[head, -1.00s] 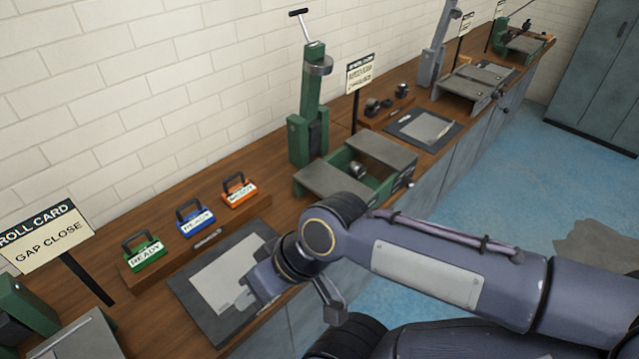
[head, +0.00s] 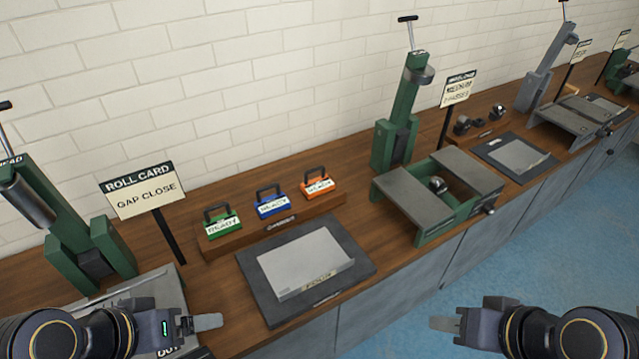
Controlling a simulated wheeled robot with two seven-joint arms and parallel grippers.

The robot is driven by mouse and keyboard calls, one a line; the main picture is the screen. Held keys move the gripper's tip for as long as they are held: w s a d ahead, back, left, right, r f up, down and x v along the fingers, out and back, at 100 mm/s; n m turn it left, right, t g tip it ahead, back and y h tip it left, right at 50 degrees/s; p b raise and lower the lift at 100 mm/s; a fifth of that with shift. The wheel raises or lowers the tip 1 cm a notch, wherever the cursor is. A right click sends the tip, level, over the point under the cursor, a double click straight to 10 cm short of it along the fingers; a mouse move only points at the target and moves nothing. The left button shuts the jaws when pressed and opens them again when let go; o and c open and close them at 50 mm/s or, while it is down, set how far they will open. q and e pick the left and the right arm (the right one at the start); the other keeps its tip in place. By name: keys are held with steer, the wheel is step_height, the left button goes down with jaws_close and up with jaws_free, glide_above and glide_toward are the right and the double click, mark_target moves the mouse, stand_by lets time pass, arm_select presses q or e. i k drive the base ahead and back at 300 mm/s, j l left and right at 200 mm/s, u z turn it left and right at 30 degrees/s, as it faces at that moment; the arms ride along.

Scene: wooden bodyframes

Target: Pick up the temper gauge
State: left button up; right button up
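No thing in view is labelled as a temper gauge, and I cannot tell which one it is. Three small handled blocks marked READY stand in a row on a wooden rack: a green one (head: 222,222), a blue one (head: 272,201) and an orange one (head: 319,184). My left gripper (head: 208,322) is at the lower left, near the bench's front, below and left of the dark mat. My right gripper (head: 442,322) is at the lower right, in front of the bench and apart from everything on it. Neither visibly holds anything; their finger gaps are not clear.
A dark mat (head: 252,270) with a grey sheet (head: 305,262) lies before the rack (head: 245,236). A green press with a grey-topped frame (head: 405,195) stands right of it. A GAP CLOSE sign (head: 142,190) and another green press (head: 62,225) stand left. Blue floor is open at right.

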mark_target(310, 189)
steer(key=k+l+u, duration=0.15)
steer(key=u, duration=1.85)
steer(key=l+z, duration=0.25)
steer(key=l, duration=0.2)
steer(key=l+z, duration=0.3)
steer(key=l, duration=0.15)
